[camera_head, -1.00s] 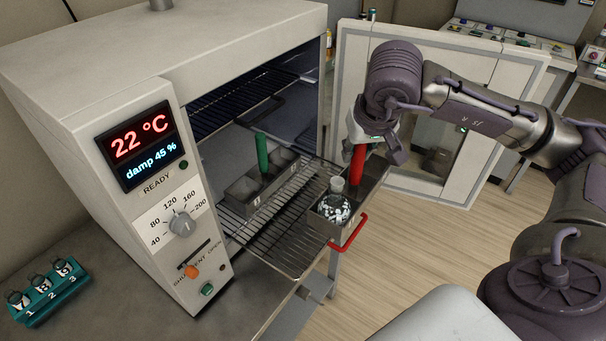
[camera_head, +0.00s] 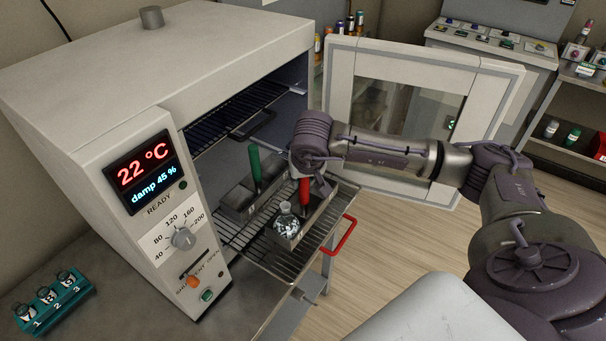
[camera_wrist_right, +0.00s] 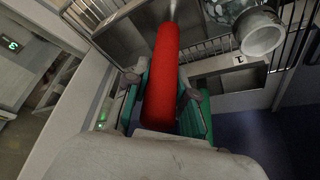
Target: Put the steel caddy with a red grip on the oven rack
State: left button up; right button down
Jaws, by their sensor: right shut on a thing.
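The steel caddy with a red grip (camera_head: 288,241) is over the pulled-out oven rack (camera_head: 262,262); I cannot tell if it touches the wires. A round glass flask (camera_head: 286,222) with pale contents sits in its front compartment. My right gripper (camera_head: 306,180) is shut on the upright red grip (camera_head: 305,194), which also fills the middle of the right wrist view (camera_wrist_right: 162,80) between the fingers. A second steel caddy with a green grip (camera_head: 256,166) stands on the rack to the left, deeper in. My left gripper is not in view.
The oven door (camera_head: 420,90) stands open at the back right. The oven's control panel (camera_head: 160,215) borders the rack on the left. A red handle (camera_head: 340,236) is by the rack's right side. A teal holder (camera_head: 50,300) with small bottles stands at lower left.

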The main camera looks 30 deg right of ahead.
jog(key=shift+f, duration=0.15)
jog(key=c, duration=1)
grip_release()
jog(key=shift+o, duration=0.2)
jog(key=shift+r, duration=0.3)
jog(key=b+v, duration=0.2)
jog(key=v, duration=0.9)
jog(key=shift+s+a+r+b, duration=0.15)
jog(key=shift+s+r+b, duration=0.1)
jog(key=shift+r+b, duration=0.05)
